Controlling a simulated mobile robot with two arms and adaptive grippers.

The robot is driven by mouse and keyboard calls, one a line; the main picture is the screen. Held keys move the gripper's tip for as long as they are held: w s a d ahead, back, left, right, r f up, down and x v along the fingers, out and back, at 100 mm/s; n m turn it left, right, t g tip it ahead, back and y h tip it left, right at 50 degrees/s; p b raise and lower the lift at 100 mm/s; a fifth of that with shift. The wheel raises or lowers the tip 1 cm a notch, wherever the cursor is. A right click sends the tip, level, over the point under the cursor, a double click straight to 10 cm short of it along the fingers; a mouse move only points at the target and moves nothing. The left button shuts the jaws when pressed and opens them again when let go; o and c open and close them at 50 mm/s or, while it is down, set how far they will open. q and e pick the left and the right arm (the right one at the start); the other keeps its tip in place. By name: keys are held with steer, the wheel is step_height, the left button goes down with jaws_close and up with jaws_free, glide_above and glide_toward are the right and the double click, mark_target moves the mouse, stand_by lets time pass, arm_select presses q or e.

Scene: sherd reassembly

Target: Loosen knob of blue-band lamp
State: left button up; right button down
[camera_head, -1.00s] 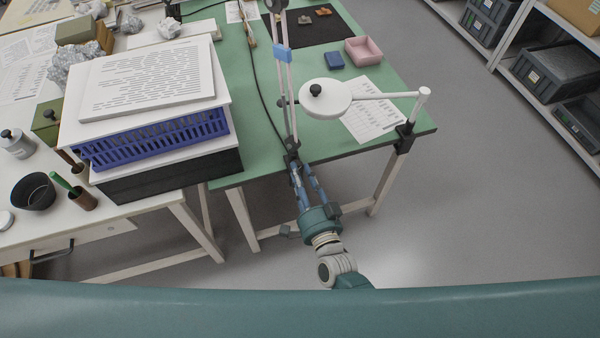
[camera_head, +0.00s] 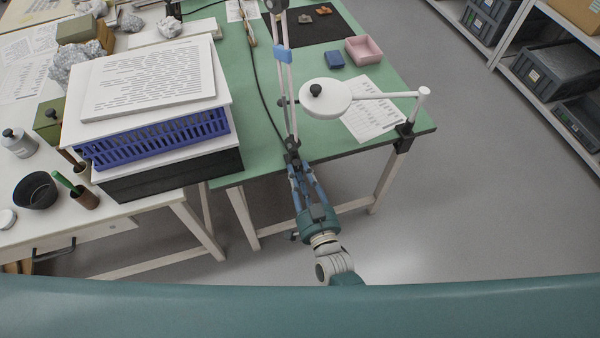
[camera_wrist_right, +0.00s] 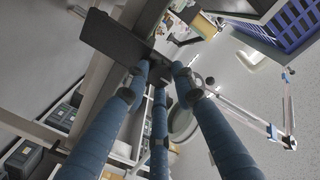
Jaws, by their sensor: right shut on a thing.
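The blue-band lamp (camera_head: 283,54) stands at the front edge of the green table, with a pale arm and a blue band on it. Its dark clamp (camera_head: 291,146) sits on the table edge. In the right wrist view, the blue band (camera_wrist_right: 272,130) shows at the lower right, and a dark clamp block (camera_wrist_right: 115,40) lies just beyond the fingers. My right gripper (camera_head: 296,166) reaches up to the clamp from the front. Its blue fingers are shut on the knob, which they mostly hide; they also show in the right wrist view (camera_wrist_right: 160,75). My left gripper is not in view.
A second, white lamp (camera_head: 326,98) with a round head is clamped at the table's right corner (camera_head: 404,137). A blue basket (camera_head: 160,138) and a black box (camera_head: 170,175) stand to the left. Floor to the right is clear.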

steer(key=shift+d, duration=0.1)
stand_by(0.3)
steer(key=c, duration=1.4)
jaws_free()
steer(key=v, duration=1.2)
